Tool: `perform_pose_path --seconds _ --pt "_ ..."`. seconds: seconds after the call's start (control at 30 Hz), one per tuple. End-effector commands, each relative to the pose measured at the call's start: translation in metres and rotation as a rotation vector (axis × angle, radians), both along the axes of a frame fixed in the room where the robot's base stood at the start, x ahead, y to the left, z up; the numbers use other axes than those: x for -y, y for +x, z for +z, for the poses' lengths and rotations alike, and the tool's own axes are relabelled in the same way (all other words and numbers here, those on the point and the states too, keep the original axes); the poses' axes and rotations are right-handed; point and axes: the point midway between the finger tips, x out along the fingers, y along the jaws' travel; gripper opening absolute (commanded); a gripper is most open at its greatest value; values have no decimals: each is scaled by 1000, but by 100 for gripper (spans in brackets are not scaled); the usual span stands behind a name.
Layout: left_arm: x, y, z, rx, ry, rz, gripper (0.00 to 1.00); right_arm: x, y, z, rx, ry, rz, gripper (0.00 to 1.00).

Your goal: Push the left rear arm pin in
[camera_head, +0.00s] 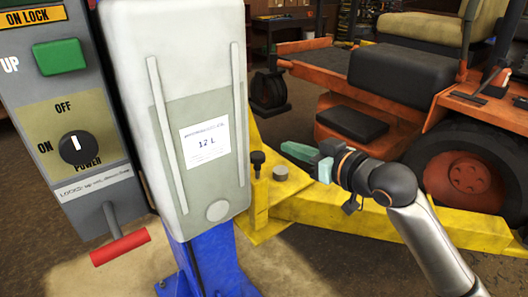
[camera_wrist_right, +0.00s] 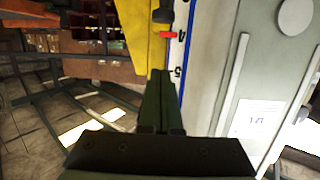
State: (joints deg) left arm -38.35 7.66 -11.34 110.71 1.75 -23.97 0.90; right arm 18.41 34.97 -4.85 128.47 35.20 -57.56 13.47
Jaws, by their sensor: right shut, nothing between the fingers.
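A black-knobbed pin (camera_head: 257,160) stands upright at the corner of the yellow lift arm (camera_head: 330,210), just right of the grey lift column. My right gripper (camera_head: 287,148) comes in from the right, its green fingers shut and empty. In the head view its tips are a little right of the knob, with a gap in the picture. In the wrist view the shut fingers (camera_wrist_right: 160,78) point toward a black knob (camera_wrist_right: 163,15) beside a red piece (camera_wrist_right: 167,34). I cannot tell the depth between tips and pin. My left gripper is out of view.
The grey column (camera_head: 205,100) with a "12 L" label rises from a blue post. A control box (camera_head: 75,130) with a green button, black dial and red-handled lever stands at left. An orange mower (camera_head: 400,110) sits behind the yellow arm. A grey cap (camera_head: 280,173) lies near the pin.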

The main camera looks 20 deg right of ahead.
Motion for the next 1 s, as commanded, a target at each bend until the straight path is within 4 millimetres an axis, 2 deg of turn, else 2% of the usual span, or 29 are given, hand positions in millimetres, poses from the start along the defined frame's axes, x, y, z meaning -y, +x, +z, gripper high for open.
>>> perform_pose_path --seconds 0.17,0.57,0.73,1.0 --pt "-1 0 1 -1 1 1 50 -8 21 -4 0 3 0 0" --pt "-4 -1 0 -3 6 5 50 -34 90 -20 -1 2 1 0" --pt "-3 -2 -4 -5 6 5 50 -34 90 -48 -3 0 0 0" --pt "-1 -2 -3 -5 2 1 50 -34 90 -61 0 -1 0 0"
